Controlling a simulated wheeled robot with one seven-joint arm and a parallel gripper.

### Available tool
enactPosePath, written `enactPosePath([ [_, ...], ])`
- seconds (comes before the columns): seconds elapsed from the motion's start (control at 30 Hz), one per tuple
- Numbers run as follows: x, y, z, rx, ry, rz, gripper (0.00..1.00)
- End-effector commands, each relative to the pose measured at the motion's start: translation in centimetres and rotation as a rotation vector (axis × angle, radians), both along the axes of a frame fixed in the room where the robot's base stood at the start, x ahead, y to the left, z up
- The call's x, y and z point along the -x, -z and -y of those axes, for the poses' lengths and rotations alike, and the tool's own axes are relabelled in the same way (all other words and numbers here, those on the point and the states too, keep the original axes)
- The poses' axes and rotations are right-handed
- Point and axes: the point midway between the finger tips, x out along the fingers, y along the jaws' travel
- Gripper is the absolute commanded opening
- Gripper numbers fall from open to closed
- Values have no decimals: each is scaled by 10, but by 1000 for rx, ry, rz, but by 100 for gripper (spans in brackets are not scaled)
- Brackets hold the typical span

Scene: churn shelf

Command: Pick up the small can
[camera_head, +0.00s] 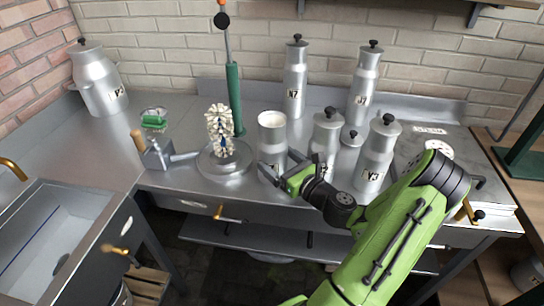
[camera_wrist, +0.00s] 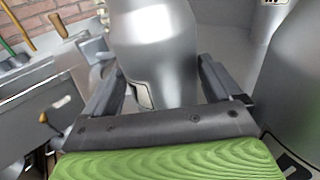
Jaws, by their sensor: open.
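An open-topped silver can (camera_head: 272,132) stands upright on the steel counter near its front edge. I take it as the small can, though several cans here differ in size. My gripper (camera_head: 278,162) is low in front of it, with its fingers spread toward its lower body. In the wrist view a silver can body (camera_wrist: 158,55) with a partly seen label stands between the two fingers of my gripper (camera_wrist: 162,72). Gaps show at the fingers, and I cannot tell whether either touches. The can's far side is hidden.
Lidded cans (camera_head: 325,138) and (camera_head: 377,152) stand close right of my gripper, with a short lidded can (camera_head: 351,137) behind. Tall cans (camera_head: 295,82) and (camera_head: 364,85) stand farther back. A round-based brush stand (camera_head: 225,160) is close on the left.

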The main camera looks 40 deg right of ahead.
Motion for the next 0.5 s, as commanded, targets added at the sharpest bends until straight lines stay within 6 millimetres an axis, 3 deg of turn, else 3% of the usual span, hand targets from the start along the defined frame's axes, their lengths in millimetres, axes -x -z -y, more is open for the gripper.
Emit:
enactPosePath([
  [0.27, -8, 0, 1, 0, 1, -1, 91],
  [0.5, -7, 0, 1, 0, 1, -1, 55],
])
